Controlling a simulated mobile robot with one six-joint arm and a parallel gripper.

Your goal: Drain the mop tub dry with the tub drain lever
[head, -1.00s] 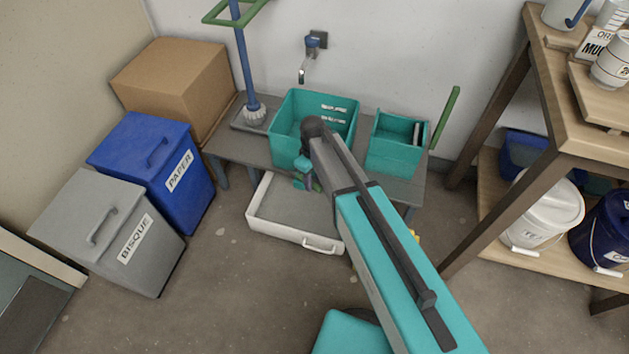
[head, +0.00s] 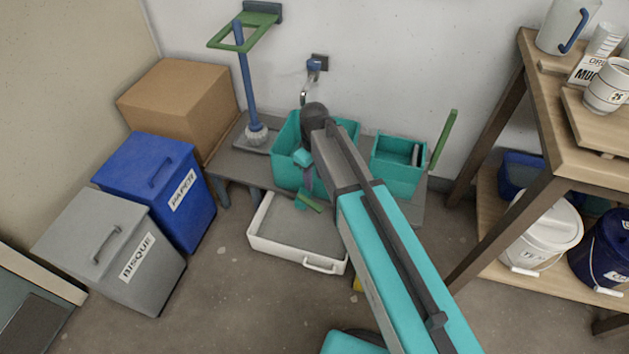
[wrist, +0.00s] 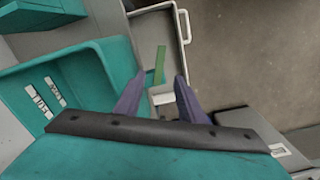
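The teal mop tub (head: 285,152) stands on the low grey bench below the wall tap, partly hidden by my arm. It fills the left of the wrist view (wrist: 85,75). A green lever (head: 309,202) sticks out low at the tub's front, above the white tray; it also shows in the wrist view (wrist: 160,65), beyond my fingers. My gripper (head: 308,182) is at the tub's front, just above the lever. In the wrist view its two purple fingers (wrist: 158,88) are apart, with nothing clearly held between them. The tub's water level cannot be told.
The white tray (head: 300,260) lies on the floor below the tub. A smaller teal tub (head: 399,178) stands right, a mop (head: 248,90) left. Paper and bisque bins (head: 110,250) are at the left, a wooden shelf (head: 560,160) at the right. The front floor is open.

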